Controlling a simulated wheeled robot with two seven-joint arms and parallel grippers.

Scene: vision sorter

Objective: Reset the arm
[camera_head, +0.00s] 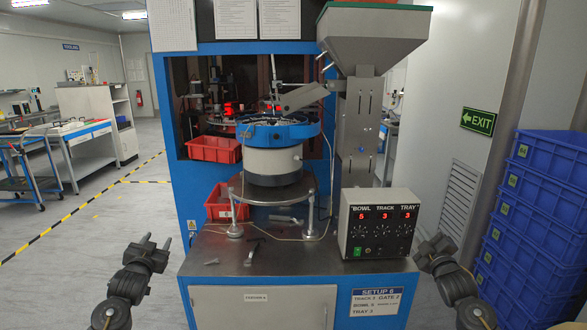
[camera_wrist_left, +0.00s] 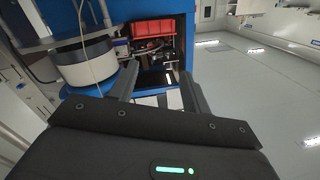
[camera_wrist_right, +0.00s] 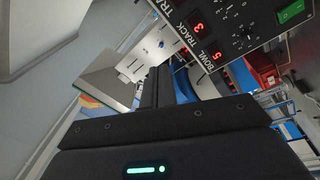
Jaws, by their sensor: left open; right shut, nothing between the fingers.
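My left gripper (camera_head: 156,244) is raised in front of and left of the blue machine's cabinet, apart from everything. Its two fingers stand apart with nothing between them in the left wrist view (camera_wrist_left: 156,80). My right gripper (camera_head: 434,240) is raised at the right of the control box, apart from it. Its fingers lie together and hold nothing in the right wrist view (camera_wrist_right: 158,82). The control box (camera_head: 378,246) has red displays reading bowl 5, track 3, tray 3; part of it shows in the right wrist view (camera_wrist_right: 240,30).
The metal worktop (camera_head: 300,262) carries a round feeder bowl (camera_head: 272,160) on a stand, with a few small loose parts. Blue crates (camera_head: 530,215) are stacked at the right. The floor (camera_head: 95,255) at the left is clear.

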